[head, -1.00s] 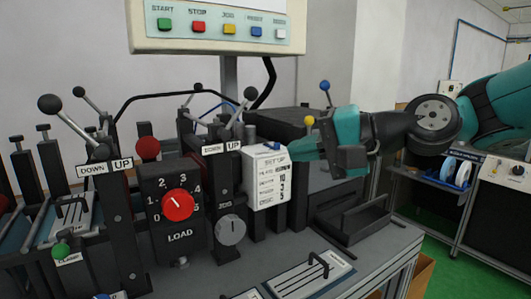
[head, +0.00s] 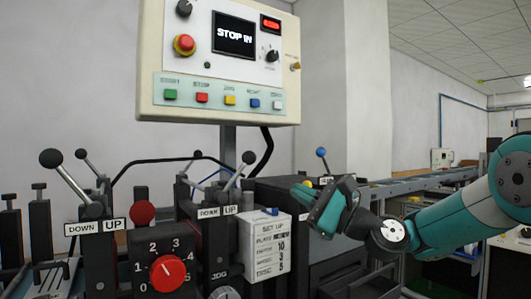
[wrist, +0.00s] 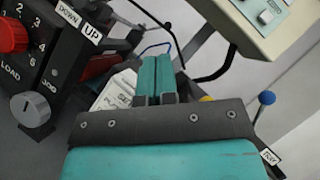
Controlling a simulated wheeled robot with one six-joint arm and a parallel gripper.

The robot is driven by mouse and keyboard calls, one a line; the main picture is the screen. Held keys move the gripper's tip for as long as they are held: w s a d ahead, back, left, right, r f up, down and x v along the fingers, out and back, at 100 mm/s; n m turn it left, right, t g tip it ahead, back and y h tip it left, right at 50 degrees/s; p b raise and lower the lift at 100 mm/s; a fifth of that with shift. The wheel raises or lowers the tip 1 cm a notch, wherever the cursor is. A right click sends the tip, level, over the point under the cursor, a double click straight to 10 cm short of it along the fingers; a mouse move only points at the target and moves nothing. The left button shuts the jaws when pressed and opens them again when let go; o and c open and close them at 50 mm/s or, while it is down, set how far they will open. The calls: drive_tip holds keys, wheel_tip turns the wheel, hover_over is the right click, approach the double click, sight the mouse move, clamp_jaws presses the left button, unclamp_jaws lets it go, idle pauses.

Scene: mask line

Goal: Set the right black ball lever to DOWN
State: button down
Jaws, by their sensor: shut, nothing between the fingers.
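The right black ball lever (head: 249,157) stands at the middle of the machine in the head view, its shaft leaning right, toward the UP side of its DOWN/UP plate (head: 218,211). In the wrist view the same plate (wrist: 80,22) shows at the upper left; the lever's ball is not clearly seen there. My gripper (head: 313,213) is to the right of the lever, beside the white SET UP box (head: 264,243), apart from the lever. In the wrist view its teal fingers (wrist: 156,62) are together with nothing between them.
Another black ball lever (head: 50,158) leans left at the left side. The LOAD box's red dial (head: 167,273) stands between the levers. A control panel (head: 220,110) hangs above. A blue ball lever (head: 321,152) and a yellow ball (head: 308,183) are close to my gripper.

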drive_tip(key=w+a+r+p, duration=0.1)
drive_tip(key=a+r+p, duration=0.3)
drive_tip(key=a+p, duration=0.3)
drive_tip(key=shift+w+a+r+p, duration=0.15)
drive_tip(key=shift+a+r+p, duration=0.15)
drive_tip(key=shift+p, duration=2.5)
drive_tip(key=shift+r, duration=0.1)
